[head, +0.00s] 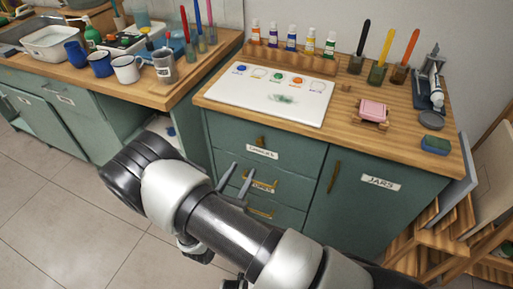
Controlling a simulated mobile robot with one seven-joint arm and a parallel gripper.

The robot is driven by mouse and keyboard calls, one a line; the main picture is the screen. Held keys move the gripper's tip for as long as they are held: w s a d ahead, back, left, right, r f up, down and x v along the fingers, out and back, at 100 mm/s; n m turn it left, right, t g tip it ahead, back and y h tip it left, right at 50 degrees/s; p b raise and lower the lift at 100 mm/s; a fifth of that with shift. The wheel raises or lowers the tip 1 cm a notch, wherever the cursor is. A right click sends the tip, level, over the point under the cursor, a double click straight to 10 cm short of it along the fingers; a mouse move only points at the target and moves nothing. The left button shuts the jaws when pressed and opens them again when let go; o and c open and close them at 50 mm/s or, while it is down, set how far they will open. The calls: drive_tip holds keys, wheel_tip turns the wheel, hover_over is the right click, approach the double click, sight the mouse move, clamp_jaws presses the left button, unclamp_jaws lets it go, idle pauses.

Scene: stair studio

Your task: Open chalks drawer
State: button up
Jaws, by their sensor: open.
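The green cabinet has a stack of drawers on its left side. The top drawer (292,158) has a small brass handle (261,141) and a white label (263,152) that seems to read "CHALKS"; it looks shut. My gripper (243,169) is open and empty, its two grey fingers pointing up toward the drawer fronts. In the picture the fingertips lie below and left of the top handle, over the second drawer (291,189). I cannot tell how far they are from the fronts. My arm hides part of the lower drawers.
A wooden top (340,122) above the drawers holds a white palette (272,92), paint tubes, brush jars and a pink block (372,111). A door labelled "JARS" (380,183) is to the right. Boards (490,185) lean further right. Tiled floor (60,215) is clear at left.

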sight(259, 142)
drive_tip(key=b+x, duration=0.1)
drive_tip(key=x, duration=1.1)
drive_tip(key=shift+w+d, duration=0.15)
drive_tip(key=shift+w, duration=0.15)
clamp_jaws()
